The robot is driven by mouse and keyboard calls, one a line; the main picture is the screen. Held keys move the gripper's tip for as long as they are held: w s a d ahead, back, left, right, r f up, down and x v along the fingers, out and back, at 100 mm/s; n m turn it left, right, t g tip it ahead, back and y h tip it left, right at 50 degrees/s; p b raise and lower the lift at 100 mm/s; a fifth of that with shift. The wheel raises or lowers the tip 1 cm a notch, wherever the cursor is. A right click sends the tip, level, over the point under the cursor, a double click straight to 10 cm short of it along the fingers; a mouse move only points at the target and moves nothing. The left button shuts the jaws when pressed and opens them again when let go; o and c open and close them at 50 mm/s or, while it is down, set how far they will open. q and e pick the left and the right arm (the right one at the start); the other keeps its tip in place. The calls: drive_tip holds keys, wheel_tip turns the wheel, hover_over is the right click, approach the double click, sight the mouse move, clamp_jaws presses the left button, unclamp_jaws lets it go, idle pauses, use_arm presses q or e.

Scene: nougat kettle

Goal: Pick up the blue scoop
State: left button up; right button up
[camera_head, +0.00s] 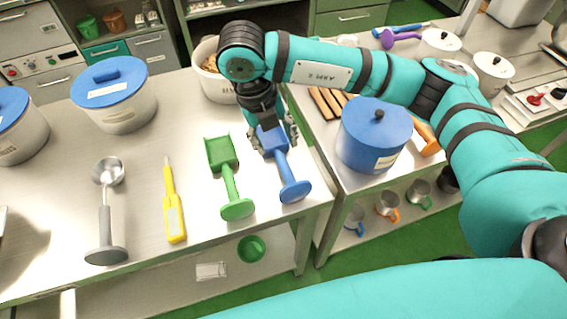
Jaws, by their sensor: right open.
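The blue scoop (282,163) lies on the steel table near its right edge, its round handle end toward the front. My right gripper (271,145) is over the scoop's upper part from above, fingers open on either side of it. The fingers hide part of the scoop's head, and I cannot tell whether they touch it. A green scoop (230,180) lies just left of the blue one. My left gripper is not in view.
A yellow thermometer-like tool (173,205) and a grey metal ladle (106,212) lie farther left on the table (140,190). White tubs with blue lids (114,82) stand behind. A blue kettle (374,137) stands on the right-hand table, across a narrow gap.

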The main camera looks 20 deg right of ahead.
sight(284, 164)
drive_tip(key=f, duration=0.3)
drive_tip(key=d+f+p, duration=0.1)
drive_tip(key=f, duration=0.1)
drive_tip(key=shift+d+f, duration=0.1)
drive_tip(key=shift+f, duration=0.3)
drive_tip(key=f+p, duration=0.1)
drive_tip(key=f, duration=0.1)
drive_tip(key=f+p, duration=0.1)
drive_tip(key=f, duration=0.1)
drive_tip(key=shift+s+d+f, duration=0.1)
drive_tip(key=shift+d, duration=0.3)
drive_tip(key=shift+f, duration=0.5)
clamp_jaws()
